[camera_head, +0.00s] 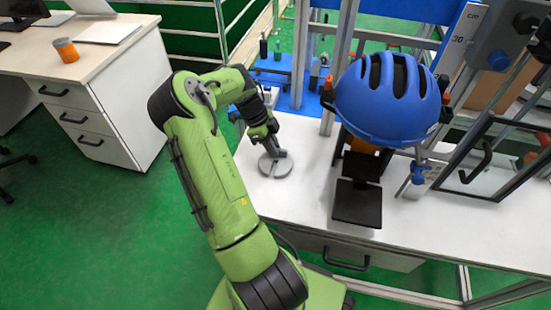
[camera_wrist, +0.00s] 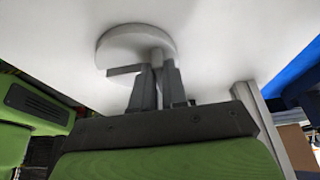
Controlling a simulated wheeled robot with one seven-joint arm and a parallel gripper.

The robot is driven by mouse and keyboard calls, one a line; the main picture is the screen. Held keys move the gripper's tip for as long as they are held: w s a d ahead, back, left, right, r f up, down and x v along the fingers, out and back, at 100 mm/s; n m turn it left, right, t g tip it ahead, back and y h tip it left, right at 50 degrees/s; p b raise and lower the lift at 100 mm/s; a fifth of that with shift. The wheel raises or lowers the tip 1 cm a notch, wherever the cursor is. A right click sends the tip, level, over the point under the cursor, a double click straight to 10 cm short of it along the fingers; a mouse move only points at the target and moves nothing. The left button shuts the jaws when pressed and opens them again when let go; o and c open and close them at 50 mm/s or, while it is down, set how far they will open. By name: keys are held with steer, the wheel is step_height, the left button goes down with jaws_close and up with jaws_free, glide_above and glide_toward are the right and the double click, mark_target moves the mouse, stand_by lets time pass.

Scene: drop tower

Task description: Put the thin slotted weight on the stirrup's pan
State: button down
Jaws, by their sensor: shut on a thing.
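A thin grey disc-shaped slotted weight (camera_head: 275,166) is at the white bench's left end. In the wrist view the weight (camera_wrist: 130,42) shows its slot and a short upright stem. My gripper (camera_head: 277,150) is above the disc; in the wrist view its fingers (camera_wrist: 157,72) are closed on the stem. I cannot tell whether the disc touches the bench or is just clear of it. A black flat plate (camera_head: 357,204) lies below the helmet, right of the weight; it looks like the stirrup's pan, but I cannot be sure.
A blue helmet (camera_head: 388,98) sits above the black plate, against the metal tower frame (camera_head: 338,62). A dark-framed clear panel (camera_head: 490,160) stands at the right. The white bench (camera_head: 309,190) is bare between weight and plate. A desk with an orange cup (camera_head: 66,50) is at the left.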

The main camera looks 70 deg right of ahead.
step_height(320, 180, up, 10)
steer(key=p, duration=0.3)
steer(key=shift+p, duration=0.35)
steer(key=shift+w, duration=0.15)
